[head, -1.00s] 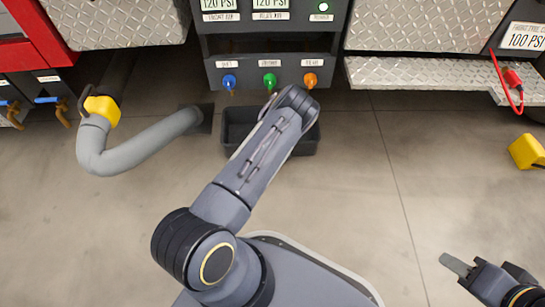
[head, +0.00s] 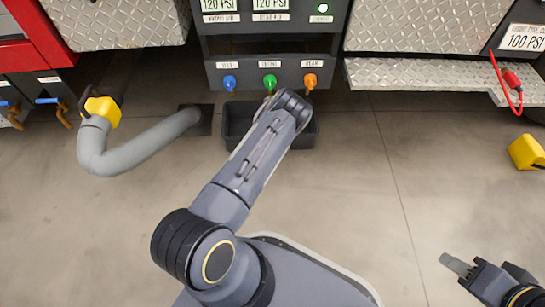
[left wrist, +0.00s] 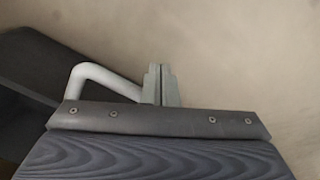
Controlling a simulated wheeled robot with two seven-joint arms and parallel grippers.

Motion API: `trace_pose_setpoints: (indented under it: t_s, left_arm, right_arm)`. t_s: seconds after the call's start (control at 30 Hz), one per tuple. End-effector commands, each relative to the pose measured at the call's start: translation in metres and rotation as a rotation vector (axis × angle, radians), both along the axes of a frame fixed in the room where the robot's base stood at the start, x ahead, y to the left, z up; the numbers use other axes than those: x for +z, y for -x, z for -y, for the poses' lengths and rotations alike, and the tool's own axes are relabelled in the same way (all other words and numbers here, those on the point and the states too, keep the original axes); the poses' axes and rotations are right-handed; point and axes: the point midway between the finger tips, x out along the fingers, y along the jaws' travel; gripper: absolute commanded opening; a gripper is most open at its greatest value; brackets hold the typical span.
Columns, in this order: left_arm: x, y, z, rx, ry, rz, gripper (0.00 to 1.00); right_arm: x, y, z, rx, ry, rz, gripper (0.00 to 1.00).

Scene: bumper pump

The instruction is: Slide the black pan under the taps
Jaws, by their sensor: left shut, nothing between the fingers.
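The black pan (head: 237,118) lies on the floor in front of the dark panel, close below the blue tap (head: 229,83), green tap (head: 270,81) and orange tap (head: 309,81). My left arm crosses over the pan and hides its middle. The left gripper is hidden behind that arm in the head view. In the left wrist view, the left gripper (left wrist: 161,84) is shut and empty, and a dark wall, likely the pan (left wrist: 50,70), is at left. Contact between them cannot be told. My right gripper (head: 457,265) is over the floor at lower right, far from the pan; its finger gap is unclear.
A thick grey hose (head: 130,160) with a yellow coupling (head: 102,110) lies left of the pan. A metal tread step (head: 430,82) juts out at right, with a red clip (head: 512,78) and a yellow block (head: 526,152) nearby. Floor between is clear.

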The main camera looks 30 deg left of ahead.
Motion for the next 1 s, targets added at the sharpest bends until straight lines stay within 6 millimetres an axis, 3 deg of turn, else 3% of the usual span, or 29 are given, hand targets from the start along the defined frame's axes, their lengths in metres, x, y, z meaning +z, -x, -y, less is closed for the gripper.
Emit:
trace_pose_setpoints:
  t_s: [0.83, 1.0]
  left_arm:
    - [0.001, 0.019, 0.012, -0.001, 0.000, 0.000, 0.00]
    - [0.008, 0.019, 0.012, -0.001, 0.000, 0.001, 0.00]
  right_arm:
    - [0.013, 0.000, 0.000, 0.000, 0.000, 0.000, 0.36]
    - [0.017, 0.000, 0.000, 0.000, 0.000, 0.000, 0.36]
